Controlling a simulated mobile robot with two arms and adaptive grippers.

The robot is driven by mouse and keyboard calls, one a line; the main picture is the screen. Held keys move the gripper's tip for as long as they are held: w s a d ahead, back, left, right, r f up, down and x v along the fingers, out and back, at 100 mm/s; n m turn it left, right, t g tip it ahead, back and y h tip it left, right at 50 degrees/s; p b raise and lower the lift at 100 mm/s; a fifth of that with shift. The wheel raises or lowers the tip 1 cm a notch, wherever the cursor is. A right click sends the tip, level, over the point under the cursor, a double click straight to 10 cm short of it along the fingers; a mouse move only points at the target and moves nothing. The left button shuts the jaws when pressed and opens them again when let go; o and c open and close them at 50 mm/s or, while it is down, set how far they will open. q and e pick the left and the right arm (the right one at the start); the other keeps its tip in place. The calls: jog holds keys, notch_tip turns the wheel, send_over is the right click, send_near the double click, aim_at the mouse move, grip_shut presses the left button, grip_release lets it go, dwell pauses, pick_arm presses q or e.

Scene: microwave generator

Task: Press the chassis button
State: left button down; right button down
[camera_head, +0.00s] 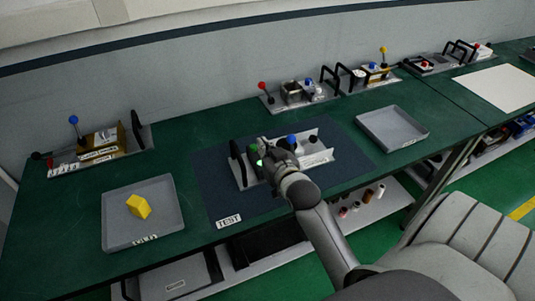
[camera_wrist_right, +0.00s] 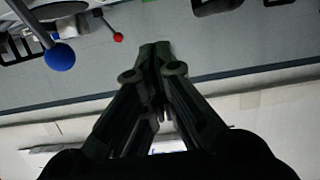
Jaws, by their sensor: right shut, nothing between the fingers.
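A metal chassis (camera_head: 319,150) with black handles stands on the dark blue mat (camera_head: 350,147) on the green bench. A blue-knobbed lever (camera_head: 291,140) rises from it, and a green lit spot (camera_head: 258,163) shows near its left end. My right gripper (camera_head: 266,150) is over the left part of the chassis, close to the green spot. The button itself is hidden or too small to tell, and I cannot tell whether the fingers touch it. In the right wrist view the fingers (camera_wrist_right: 161,57) are together and empty. My left gripper is not in view.
A grey tray (camera_head: 116,222) with a yellow block (camera_head: 138,206) lies at left. An empty grey tray (camera_head: 406,138) lies at right. Several lever units stand along the wall, one with a blue knob (camera_head: 73,119) at the left. A TEST label (camera_head: 229,221) marks the mat's front.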

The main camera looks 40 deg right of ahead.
jog(key=shift+v, duration=1.2)
jog(key=shift+r, duration=0.1)
jog(key=shift+a, duration=0.1)
